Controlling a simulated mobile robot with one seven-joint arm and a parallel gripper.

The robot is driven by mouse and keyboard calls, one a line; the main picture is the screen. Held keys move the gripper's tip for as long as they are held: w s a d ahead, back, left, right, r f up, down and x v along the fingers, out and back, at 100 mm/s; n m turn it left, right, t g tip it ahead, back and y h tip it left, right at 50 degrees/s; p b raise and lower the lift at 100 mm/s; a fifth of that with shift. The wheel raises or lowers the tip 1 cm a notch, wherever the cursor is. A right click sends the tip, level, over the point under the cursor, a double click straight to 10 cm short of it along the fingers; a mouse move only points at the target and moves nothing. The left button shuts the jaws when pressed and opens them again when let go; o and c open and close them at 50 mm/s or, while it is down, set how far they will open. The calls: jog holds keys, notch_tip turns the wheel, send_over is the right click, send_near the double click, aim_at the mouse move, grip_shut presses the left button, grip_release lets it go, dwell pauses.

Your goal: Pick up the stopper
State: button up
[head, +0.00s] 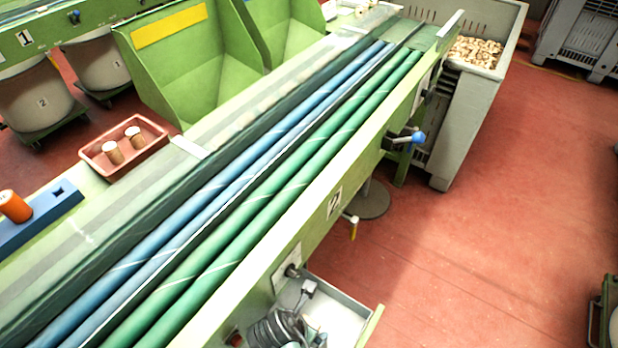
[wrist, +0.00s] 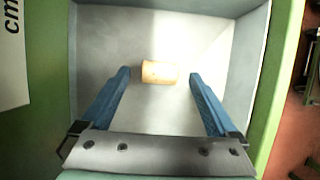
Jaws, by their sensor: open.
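A light tan cork stopper (wrist: 158,72) lies on its side on the pale grey floor of a box (wrist: 160,25) in the wrist view. My gripper (wrist: 160,75) is open, with one blue finger to the left of the stopper and one to the right. There are gaps between the stopper and both fingers, the left gap smaller. I cannot tell how far the fingertips are above the box floor. In the head view, a green-edged tray (head: 345,318) shows at the bottom, with grey metal parts in it; no stopper is visible there.
Green and blue rollers (head: 270,190) run along the sorting table in the head view. A reddish tray (head: 150,150) with two stoppers and a blue block (head: 45,222) with an orange cylinder (head: 14,206) stand at left. Grey walls enclose the stopper in the wrist view.

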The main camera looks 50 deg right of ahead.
jog(key=shift+d+f, duration=0.3)
jog(key=shift+f, duration=0.35)
jog(key=c, duration=1.4)
jog(key=shift+r, duration=0.1)
